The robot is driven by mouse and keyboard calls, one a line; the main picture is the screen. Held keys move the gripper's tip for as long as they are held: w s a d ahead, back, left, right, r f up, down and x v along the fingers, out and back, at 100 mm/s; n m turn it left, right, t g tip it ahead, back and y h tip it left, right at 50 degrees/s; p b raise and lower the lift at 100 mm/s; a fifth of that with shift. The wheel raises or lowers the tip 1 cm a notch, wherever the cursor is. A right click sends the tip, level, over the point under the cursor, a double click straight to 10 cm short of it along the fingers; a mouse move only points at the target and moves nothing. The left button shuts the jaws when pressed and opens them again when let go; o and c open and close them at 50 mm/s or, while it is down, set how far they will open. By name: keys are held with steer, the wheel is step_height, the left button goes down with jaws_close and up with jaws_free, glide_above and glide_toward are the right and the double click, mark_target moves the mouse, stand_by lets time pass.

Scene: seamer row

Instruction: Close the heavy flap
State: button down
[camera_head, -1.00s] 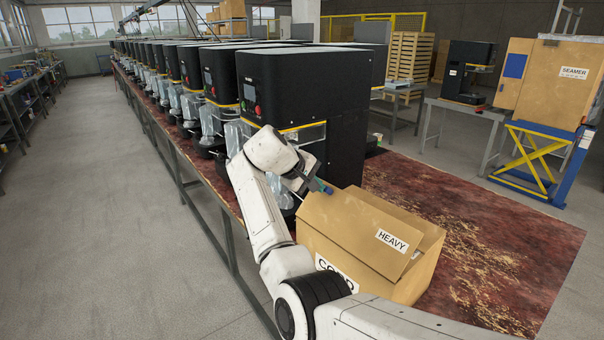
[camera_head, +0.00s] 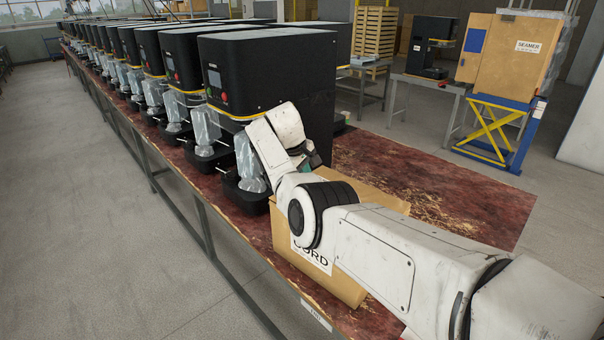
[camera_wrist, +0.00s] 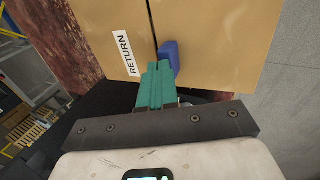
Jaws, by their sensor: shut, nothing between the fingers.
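The cardboard box (camera_head: 345,283) stands on the red table, a cord label on its front. My arm covers much of its top in the head view. The flap marked heavy is not identifiable now, its label out of sight. In the wrist view, a flap with a RETURN label (camera_wrist: 127,54) and a plain panel (camera_wrist: 215,45) meet at a narrow dark seam. I cannot tell whether both lie fully flat. My gripper (camera_wrist: 160,72) is shut and empty, its green fingers and a blue tip over the seam. Contact is unclear. In the head view my gripper (camera_head: 315,160) is mostly hidden.
A row of black machines (camera_head: 268,75) with bagged parts stands along the table, close behind my gripper. The red table top (camera_head: 440,190) is clear to the right of the box. A seamer carton (camera_head: 515,60) on a blue and yellow lift stands farther back.

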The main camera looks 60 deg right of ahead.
steer(key=shift+s+d+f, duration=0.1)
steer(key=shift+f, duration=0.25)
stand_by(0.3)
steer(key=shift+r, duration=0.1)
steer(key=shift+d+r+p, duration=0.1)
steer(key=shift+r+p, duration=1.05)
steer(key=shift+r, duration=0.1)
step_height(320, 180, up, 13)
steer(key=shift+p, duration=0.45)
